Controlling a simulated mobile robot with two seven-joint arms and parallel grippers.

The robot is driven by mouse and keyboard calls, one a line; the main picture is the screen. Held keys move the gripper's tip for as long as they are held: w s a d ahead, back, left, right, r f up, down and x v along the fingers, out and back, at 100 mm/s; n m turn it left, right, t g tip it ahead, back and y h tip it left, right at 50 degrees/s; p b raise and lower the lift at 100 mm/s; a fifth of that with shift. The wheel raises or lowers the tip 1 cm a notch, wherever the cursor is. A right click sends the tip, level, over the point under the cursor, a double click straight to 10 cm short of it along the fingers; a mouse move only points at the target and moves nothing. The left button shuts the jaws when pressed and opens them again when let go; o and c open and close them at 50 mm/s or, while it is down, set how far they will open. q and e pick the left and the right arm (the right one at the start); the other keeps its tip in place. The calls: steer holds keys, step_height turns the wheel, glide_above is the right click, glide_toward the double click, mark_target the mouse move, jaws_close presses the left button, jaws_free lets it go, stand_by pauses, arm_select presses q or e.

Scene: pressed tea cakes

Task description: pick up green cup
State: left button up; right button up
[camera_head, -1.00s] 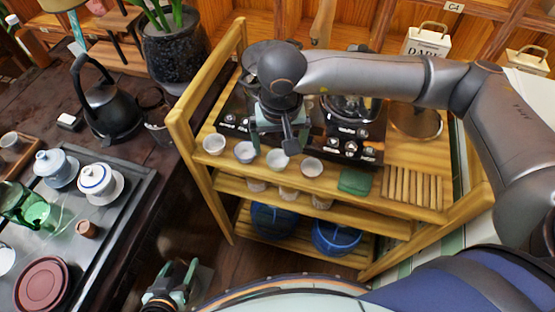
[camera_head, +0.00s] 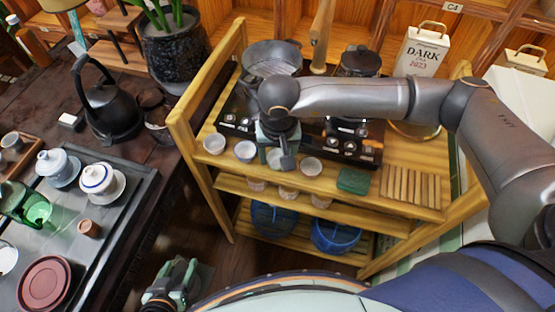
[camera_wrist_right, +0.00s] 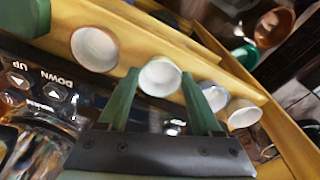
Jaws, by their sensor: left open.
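Several small pale cups stand in a row along the front of the cart's top shelf, among them an end cup (camera_head: 214,144) and another cup (camera_head: 311,166). My right gripper (camera_head: 279,148) is over this row and partly hides one cup. In the right wrist view, that pale, slightly greenish-rimmed cup (camera_wrist_right: 160,78) shows between the two open fingers; I cannot tell whether they touch it. My left gripper (camera_head: 180,284) is open and empty, low at the bottom.
A black kettle (camera_head: 108,110) and lidded bowls stand on the left table.

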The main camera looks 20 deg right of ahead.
steer(key=c, duration=0.8)
steer(key=shift+r, duration=0.15)
